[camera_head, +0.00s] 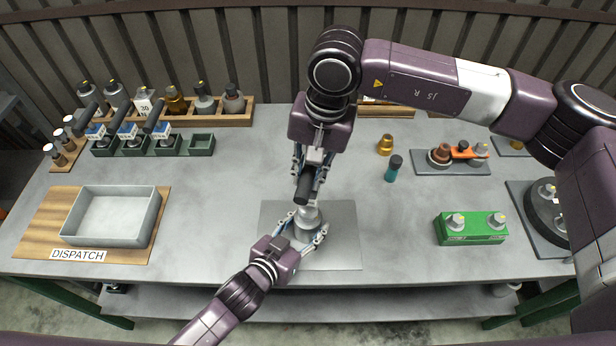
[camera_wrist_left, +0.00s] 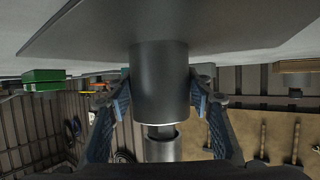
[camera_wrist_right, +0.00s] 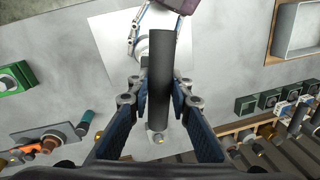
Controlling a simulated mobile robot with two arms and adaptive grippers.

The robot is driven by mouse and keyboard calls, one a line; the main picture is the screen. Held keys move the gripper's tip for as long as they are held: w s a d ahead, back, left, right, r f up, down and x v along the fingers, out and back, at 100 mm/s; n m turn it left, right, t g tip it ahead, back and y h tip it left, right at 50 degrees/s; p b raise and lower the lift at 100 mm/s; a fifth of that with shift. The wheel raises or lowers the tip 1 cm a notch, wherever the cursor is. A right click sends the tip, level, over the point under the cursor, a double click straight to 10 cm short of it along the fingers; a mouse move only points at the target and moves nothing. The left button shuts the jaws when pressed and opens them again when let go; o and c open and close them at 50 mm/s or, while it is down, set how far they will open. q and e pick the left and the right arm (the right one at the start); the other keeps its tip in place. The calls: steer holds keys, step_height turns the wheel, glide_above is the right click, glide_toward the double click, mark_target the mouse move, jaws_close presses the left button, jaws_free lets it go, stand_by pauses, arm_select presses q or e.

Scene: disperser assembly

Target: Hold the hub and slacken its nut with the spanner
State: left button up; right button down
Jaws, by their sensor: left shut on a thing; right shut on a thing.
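The hub (camera_head: 307,222) is a grey metal cylinder near the front middle of the bench. My left gripper (camera_head: 301,235) is shut around its sides. In the left wrist view the hub (camera_wrist_left: 160,85) is a dark grey cylinder between the two fingers, with a narrower neck and a lighter collar (camera_wrist_left: 160,147). My right gripper (camera_head: 309,172) is above it, shut on a straight black bar that looks like the spanner's handle (camera_head: 304,187). The spanner (camera_wrist_right: 161,75) also shows in the right wrist view. Its lower end overlaps the hub's top; I cannot tell whether they touch. The nut is hidden.
A pale mat (camera_head: 342,245) lies under the hub. A grey DISPATCH tray (camera_head: 112,240) stands left. A green block (camera_head: 470,236), a teal bottle (camera_head: 391,172) and a tray with an orange item (camera_head: 425,165) are right. Racks of bottles (camera_head: 235,118) line the back left.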

steer(key=shift+r, duration=1.7)
arm_select(q)
steer(key=o, duration=1.7)
steer(key=shift+s, duration=0.1)
steer(key=v, duration=1.1)
steer(key=shift+s+a+r, duration=0.15)
steer(key=shift+s+a, duration=0.1)
steer(key=shift+s, duration=0.05)
